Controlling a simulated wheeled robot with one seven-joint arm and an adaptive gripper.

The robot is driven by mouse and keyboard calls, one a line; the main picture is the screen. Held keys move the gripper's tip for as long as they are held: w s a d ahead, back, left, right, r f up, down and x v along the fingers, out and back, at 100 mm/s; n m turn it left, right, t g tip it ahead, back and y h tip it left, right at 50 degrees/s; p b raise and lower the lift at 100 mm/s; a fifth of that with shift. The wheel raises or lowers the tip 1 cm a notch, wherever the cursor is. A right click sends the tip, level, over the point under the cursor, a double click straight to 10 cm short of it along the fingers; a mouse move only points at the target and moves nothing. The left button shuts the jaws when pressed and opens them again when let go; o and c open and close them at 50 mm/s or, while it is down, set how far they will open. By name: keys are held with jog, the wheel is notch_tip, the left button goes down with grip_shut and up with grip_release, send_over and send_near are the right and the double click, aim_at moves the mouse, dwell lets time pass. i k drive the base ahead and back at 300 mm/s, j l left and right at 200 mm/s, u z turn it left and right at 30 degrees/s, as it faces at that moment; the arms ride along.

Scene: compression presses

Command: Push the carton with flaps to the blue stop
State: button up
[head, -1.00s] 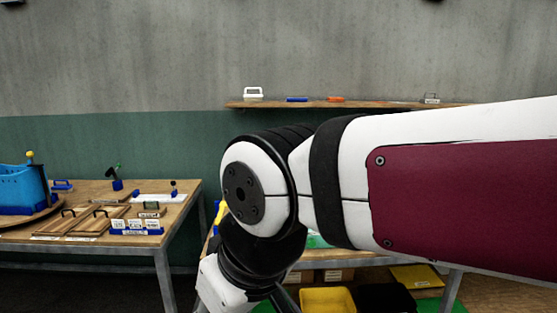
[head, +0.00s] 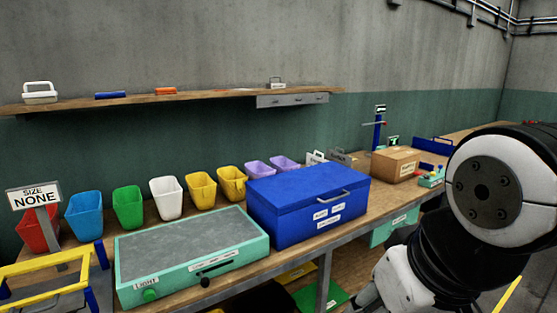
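A brown cardboard carton (head: 395,164) with a white label sits on the far right part of the bench. It looks closed from here, and its flaps cannot be made out. Blue low pieces (head: 434,146) show behind and to the right of the carton; I cannot tell which of them is the blue stop, as my arm covers part of that area. My arm fills the right side of the view, in front of the bench. My gripper is not visible.
A large blue lidded box (head: 308,204) and a green light panel (head: 190,254) stand on the bench left of the carton. Several coloured bins (head: 127,207) line the back. A yellow frame (head: 48,268) is at lower left. A blue post (head: 378,132) stands behind the carton.

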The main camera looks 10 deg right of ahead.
aim_at(389, 171)
jog(key=z, duration=1)
jog(key=i+l+z, duration=0.4)
jog(key=i, duration=0.7)
jog(key=i+z, duration=0.4)
jog(key=i, duration=1.8)
jog(key=i+u, duration=0.4)
jog(key=i+l+u, duration=0.1)
jog(key=u, duration=0.3)
jog(key=i+u, duration=0.15)
jog(key=u, duration=0.25)
jog(key=i+u, duration=0.2)
jog(key=u, duration=0.25)
jog(key=i+l+u, duration=0.1)
jog(key=u, duration=0.3)
jog(key=i+l+u, duration=0.15)
jog(key=u, duration=0.25)
